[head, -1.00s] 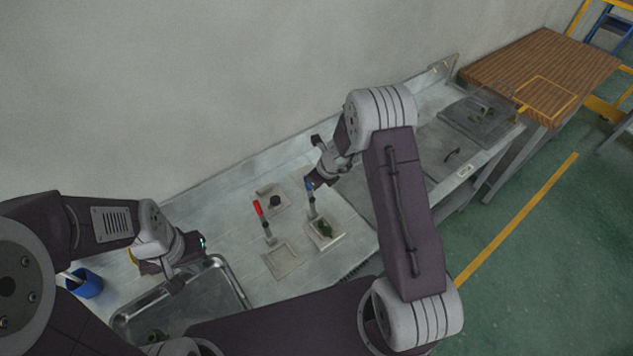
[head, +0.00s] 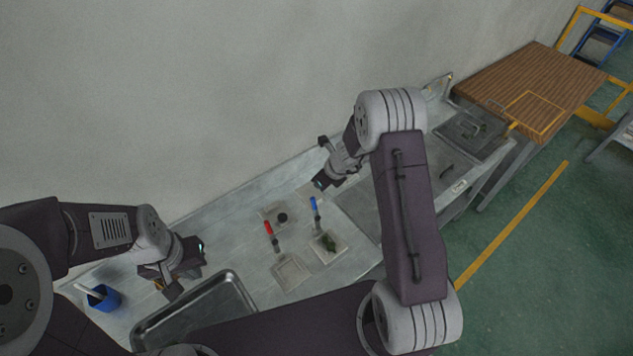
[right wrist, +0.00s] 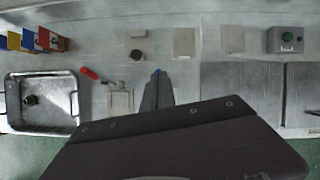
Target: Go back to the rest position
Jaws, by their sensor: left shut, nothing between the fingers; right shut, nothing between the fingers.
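My left gripper (head: 170,288) is shut and empty, over the worktop beside the metal tray (head: 246,292). My right gripper (head: 322,182) is raised over the worktop, beyond the blue-handled tool (head: 314,203). In the right wrist view its fingers (right wrist: 157,88) are shut together with nothing held; a bit of blue shows just past their tips. Another plate carries a green piece (head: 329,242). My right arm hides part of the worktop.
A blue cup (head: 105,299) stands at the left. A dark lidded basin (head: 470,135) and a wooden table (head: 540,75) are at the far right. In the right wrist view, coloured bins (right wrist: 35,40) stand left and a green-button box (right wrist: 285,40) right. A wall runs behind.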

